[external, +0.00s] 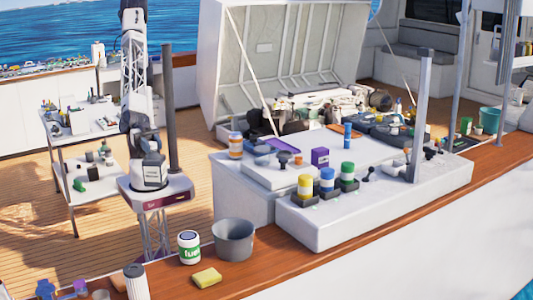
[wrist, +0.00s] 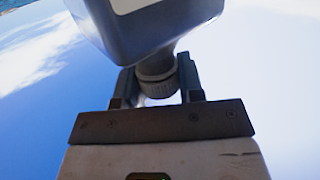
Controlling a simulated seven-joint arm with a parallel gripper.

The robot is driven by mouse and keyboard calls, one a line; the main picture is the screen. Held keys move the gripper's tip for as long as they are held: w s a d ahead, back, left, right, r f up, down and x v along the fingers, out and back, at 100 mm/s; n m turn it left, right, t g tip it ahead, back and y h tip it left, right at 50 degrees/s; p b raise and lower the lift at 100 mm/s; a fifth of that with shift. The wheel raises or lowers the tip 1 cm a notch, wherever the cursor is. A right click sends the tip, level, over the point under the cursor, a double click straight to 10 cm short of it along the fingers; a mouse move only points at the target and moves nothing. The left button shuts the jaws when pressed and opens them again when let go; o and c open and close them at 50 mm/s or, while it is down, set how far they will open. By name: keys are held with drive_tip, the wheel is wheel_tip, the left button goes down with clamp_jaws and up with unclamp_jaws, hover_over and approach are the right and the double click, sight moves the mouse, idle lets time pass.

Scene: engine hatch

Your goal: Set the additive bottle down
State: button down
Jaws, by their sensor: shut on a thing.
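The additive bottle (wrist: 150,28) fills the top of the wrist view. It has a dark grey-blue body, part of a white label and a ribbed grey cap (wrist: 157,88). My gripper (wrist: 158,76) is shut on the bottle at its neck and cap, one finger on each side. The body extends beyond the fingertips and is cut off by the picture edge.
The open hatch lid (external: 275,65) stands behind the white engine box. Yellow (external: 305,186), blue (external: 327,180) and green (external: 347,177) containers sit in holders. A grey post (external: 420,115) rises at right.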

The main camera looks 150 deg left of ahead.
drive_tip(key=w+a+n+g+y, duration=0.1)
drive_tip(key=w+a+n+y, duration=0.15)
drive_tip(key=a, duration=1.25)
drive_tip(key=w+a+n+g+y, duration=0.1)
drive_tip(key=w+a+n+y, duration=0.15)
drive_tip(key=a, duration=1.25)
drive_tip(key=w+a+n+g+y, duration=0.1)
drive_tip(key=w+a+y, duration=0.2)
drive_tip(key=a, duration=1.2)
drive_tip(key=s+a+n+g+y, duration=0.1)
drive_tip(key=s+a, duration=0.3)
drive_tip(key=a, duration=0.6)
drive_tip(key=s+a+n+g+y, duration=0.1)
drive_tip(key=s+a+n+y, duration=0.15)
drive_tip(key=a, duration=0.65)
drive_tip(key=s+a+g+y, duration=0.1)
drive_tip(key=s+a, duration=0.3)
drive_tip(key=a, duration=0.6)
drive_tip(key=s+a+n+g+y, duration=0.1)
drive_tip(key=s+a+n+g, duration=0.2)
drive_tip(key=s+a, duration=1.05)
drive_tip(key=shift+y, duration=0.25)
drive_tip(key=f, duration=0.1)
drive_tip(key=a+f, duration=0.1)
drive_tip(key=f, duration=0.1)
drive_tip(key=w+f, duration=0.1)
drive_tip(key=f, duration=0.1)
drive_tip(key=shift+w+a+f, duration=0.1)
drive_tip(key=shift+a, duration=0.25)
